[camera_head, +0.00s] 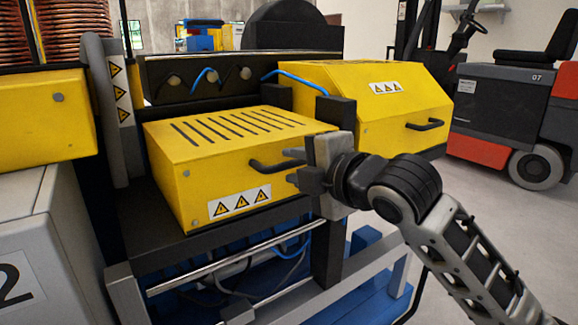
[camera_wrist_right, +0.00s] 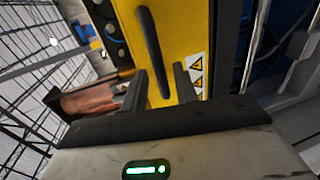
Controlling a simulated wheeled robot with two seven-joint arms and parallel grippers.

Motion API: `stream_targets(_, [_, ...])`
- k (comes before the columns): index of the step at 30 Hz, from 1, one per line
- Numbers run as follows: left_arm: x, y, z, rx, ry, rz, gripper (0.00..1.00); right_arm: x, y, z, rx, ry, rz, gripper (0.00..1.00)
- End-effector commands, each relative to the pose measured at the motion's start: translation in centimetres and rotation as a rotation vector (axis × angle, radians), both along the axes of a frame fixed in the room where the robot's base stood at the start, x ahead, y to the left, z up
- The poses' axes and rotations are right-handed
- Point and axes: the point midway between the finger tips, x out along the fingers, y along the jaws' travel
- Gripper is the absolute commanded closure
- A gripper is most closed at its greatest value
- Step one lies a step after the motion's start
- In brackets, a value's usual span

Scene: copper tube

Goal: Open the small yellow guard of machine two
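The small yellow guard (camera_head: 220,165) with slots on top sits shut in the middle of the machine in the head view. Its black handle (camera_head: 268,166) is on the front face, and it also shows in the right wrist view (camera_wrist_right: 153,50). My right gripper (camera_head: 294,166) is in front of this face with its fingers pointing at the handle. In the right wrist view its two fingers (camera_wrist_right: 160,85) are apart, with the lower end of the handle between them in the picture. I cannot tell whether they touch it. My left gripper is not in view.
A larger yellow guard (camera_head: 370,95) with its own handle stands to the right. A grey post (camera_head: 112,110) with warning labels is at the left. A metal rail (camera_head: 220,265) runs below the guard. A forklift (camera_head: 515,110) is parked at the back right.

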Motion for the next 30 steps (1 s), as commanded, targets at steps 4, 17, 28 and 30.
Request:
stream_targets(4, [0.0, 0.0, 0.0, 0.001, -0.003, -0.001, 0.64, 1.4, 1.0, -0.4, 0.001, 0.001, 0.0, 0.71])
stream_targets(17, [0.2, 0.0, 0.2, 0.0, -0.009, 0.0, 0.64, 2.0, 1.4, -0.5, 0.0, 0.0, 0.0, 0.76])
stream_targets(28, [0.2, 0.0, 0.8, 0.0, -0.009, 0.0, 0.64, 2.0, 1.3, 0.0, 0.0, 0.0, -0.001, 1.0])
stream_targets(30, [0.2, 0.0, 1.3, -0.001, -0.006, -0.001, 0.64, 1.9, 1.3, 0.7, 0.0, -0.001, -0.002, 1.0])
